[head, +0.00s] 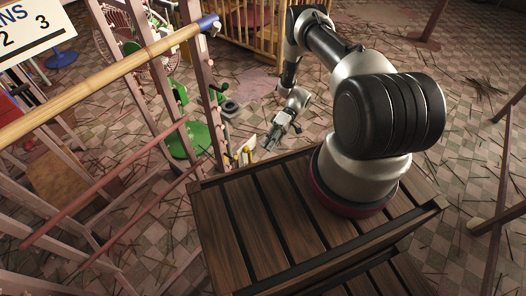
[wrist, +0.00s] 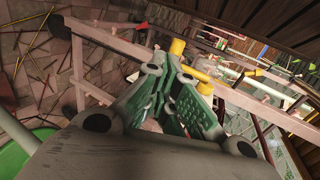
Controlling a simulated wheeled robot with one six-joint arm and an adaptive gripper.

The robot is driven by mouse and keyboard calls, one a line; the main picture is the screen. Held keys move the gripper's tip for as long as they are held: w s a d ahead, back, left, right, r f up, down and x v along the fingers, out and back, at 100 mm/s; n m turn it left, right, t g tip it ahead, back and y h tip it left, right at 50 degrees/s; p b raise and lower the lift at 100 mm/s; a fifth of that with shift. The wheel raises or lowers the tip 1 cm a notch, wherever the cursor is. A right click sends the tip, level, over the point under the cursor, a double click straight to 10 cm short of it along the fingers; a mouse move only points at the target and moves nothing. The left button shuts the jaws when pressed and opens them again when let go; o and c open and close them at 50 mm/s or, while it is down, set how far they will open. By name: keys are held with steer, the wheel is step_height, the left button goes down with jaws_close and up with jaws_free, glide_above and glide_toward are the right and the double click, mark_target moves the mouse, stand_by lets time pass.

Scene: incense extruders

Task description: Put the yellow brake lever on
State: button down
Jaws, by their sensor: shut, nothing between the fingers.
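A yellow lever-like part (wrist: 198,76) shows in the wrist view just beyond my gripper (wrist: 170,72), beside its fingertips; a short upright yellow piece (wrist: 178,47) stands at its left end. I cannot tell whether the fingers touch it. The green-padded fingers are shut and empty, and they hide part of what lies behind them. In the head view, my gripper (head: 271,146) hangs past the far edge of the wooden platform, right of small yellow parts (head: 246,152) by a pale frame. Which of these is the brake lever is too small to tell.
A pale metal frame (head: 206,95) with slanting bars stands left of my gripper. A green round seat (head: 195,140) is behind it. A bamboo pole (head: 110,72) crosses the upper left. The slatted wooden platform (head: 225,225) is in front. The tiled floor at right is mostly free.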

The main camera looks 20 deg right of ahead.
steer(key=w+d+r, duration=0.1)
steer(key=w+d, duration=0.2)
steer(key=d, duration=0.3)
steer(key=shift+w, duration=0.25)
steer(key=shift+r, duration=0.1)
